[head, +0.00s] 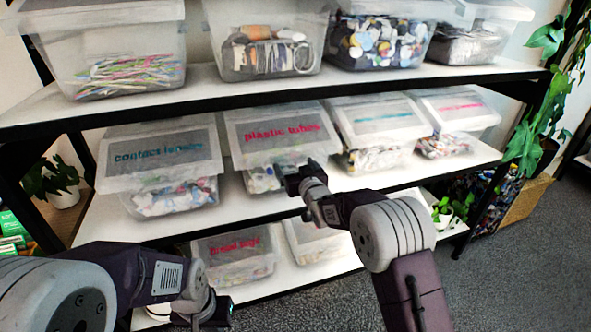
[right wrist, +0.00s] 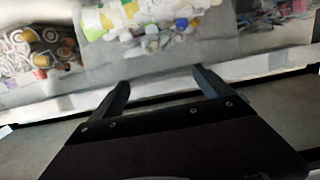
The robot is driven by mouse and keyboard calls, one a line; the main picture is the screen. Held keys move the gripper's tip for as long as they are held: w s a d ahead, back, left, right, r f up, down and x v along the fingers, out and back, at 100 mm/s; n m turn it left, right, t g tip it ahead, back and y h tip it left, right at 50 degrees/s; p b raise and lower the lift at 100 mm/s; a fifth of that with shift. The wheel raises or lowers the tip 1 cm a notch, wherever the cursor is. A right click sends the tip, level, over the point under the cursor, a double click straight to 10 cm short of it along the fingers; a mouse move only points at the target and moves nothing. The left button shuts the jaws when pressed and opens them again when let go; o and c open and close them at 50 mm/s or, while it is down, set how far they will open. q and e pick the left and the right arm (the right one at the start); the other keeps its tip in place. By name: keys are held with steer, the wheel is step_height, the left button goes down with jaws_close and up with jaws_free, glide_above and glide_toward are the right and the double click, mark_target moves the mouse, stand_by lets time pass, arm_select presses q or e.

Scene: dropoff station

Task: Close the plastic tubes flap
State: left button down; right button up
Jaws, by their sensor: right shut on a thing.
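The plastic tubes bin (head: 262,180) stands on the middle shelf, a clear box with a red "plastic tubes" label on its lid. Its pale flap (head: 262,157) is at the front of the lid; I cannot tell its exact angle. My right gripper (head: 283,170) is at the front edge of this flap, shut on it, and hides part of that edge. In the right wrist view, the fingers of my right gripper (right wrist: 161,82) stand apart, with bin contents beyond; the held edge is hard to make out. My left gripper (head: 212,312) is low at the bottom, its jaws unclear.
The contact lenses bin (head: 160,165) stands close on the left, and another labelled bin (head: 375,130) on the right. The upper shelf (head: 340,82) with several bins is above. A bread tags bin (head: 235,250) is on the lower shelf. A plant (head: 545,110) hangs at the right.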

arm_select(q)
steer(key=shift+f, duration=0.25)
arm_select(e)
steer(key=shift+s+f, duration=0.1)
steer(key=shift+f, duration=0.8)
steer(key=o, duration=1.6)
steer(key=shift+o, duration=1)
steer(key=shift+w+a+f, duration=0.1)
steer(key=shift+w, duration=0.1)
arm_select(q)
steer(key=shift+w+f, duration=0.2)
arm_select(e)
steer(key=v, duration=0.8)
steer(key=shift+s, duration=0.15)
